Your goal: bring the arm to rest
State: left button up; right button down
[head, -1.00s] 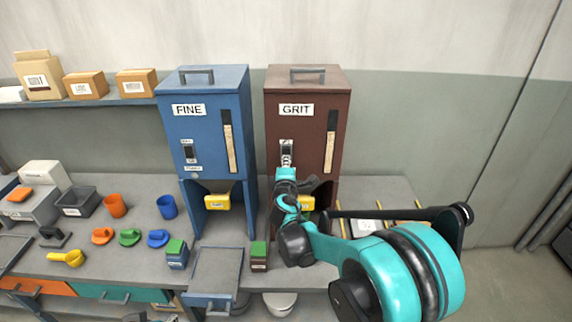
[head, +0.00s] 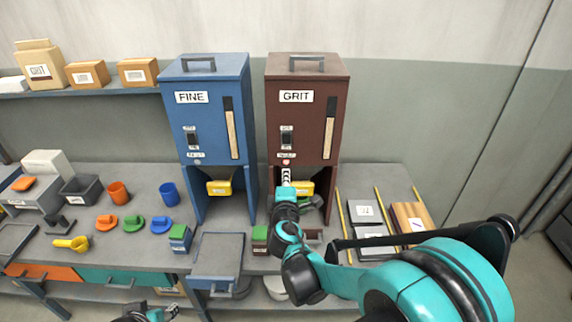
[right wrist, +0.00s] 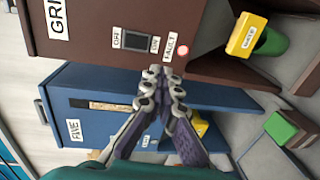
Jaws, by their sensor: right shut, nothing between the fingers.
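My right gripper (head: 286,176) is shut and empty, in front of the lower part of the brown GRIT hopper (head: 305,120). Its closed fingertips (right wrist: 164,74) also show in the right wrist view. The fingers appear clear of the hopper's switch (head: 286,139), which has a red lamp (right wrist: 183,51) near it in the wrist view. My right arm reaches in from the lower right.
The blue FINE hopper (head: 207,120) stands to the left. Yellow blocks (head: 219,187) sit at both hopper outlets. A green cup (right wrist: 270,50) stands below the GRIT outlet. Colored cups, lids and a grey bin (head: 81,190) are on the left bench. Boards and rods lie right.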

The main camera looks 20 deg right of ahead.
jog(key=shift+s+a+f, duration=0.1)
jog(key=shift+s+f, duration=0.1)
jog(key=shift+s, duration=0.3)
jog(key=shift+s+r, duration=0.1)
jog(key=s+d+f+m+g+b, duration=0.1)
jog(key=s+d+f+m+g, duration=0.15)
jog(key=s+m, duration=0.2)
jog(key=s+d+f+m+g+b, duration=0.2)
jog(key=s+d+m, duration=0.15)
jog(key=s, duration=0.25)
jog(key=s+a+f+m+g+y+b, duration=0.1)
jog(key=s+a+f+m+g+y, duration=0.1)
jog(key=s, duration=0.6)
jog(key=s+a+f+m+g+y+b, duration=0.1)
jog(key=s+a+f+m+g+y, duration=0.1)
jog(key=s+a+f+m, duration=0.2)
jog(key=s+f, duration=0.2)
jog(key=s, duration=0.2)
jog(key=shift+a+m+y, duration=0.3)
jog(key=shift+m, duration=0.1)
